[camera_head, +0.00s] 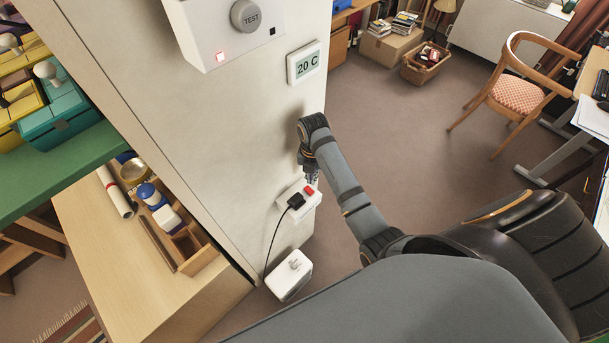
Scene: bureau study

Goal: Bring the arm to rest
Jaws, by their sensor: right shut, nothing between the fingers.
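My right arm reaches in from the lower right toward a pale wall panel (235,130). My right gripper (313,178) points down at its end and is shut and empty. It is just above a white socket block (313,201) with a red switch and a black plug (296,201). Whether the fingertips touch the block, I cannot tell. My left gripper is not in view.
A white cube (289,276) stands below. A wooden desk (120,250) is at left. Open floor (410,120) lies to the right, with a chair (517,93).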

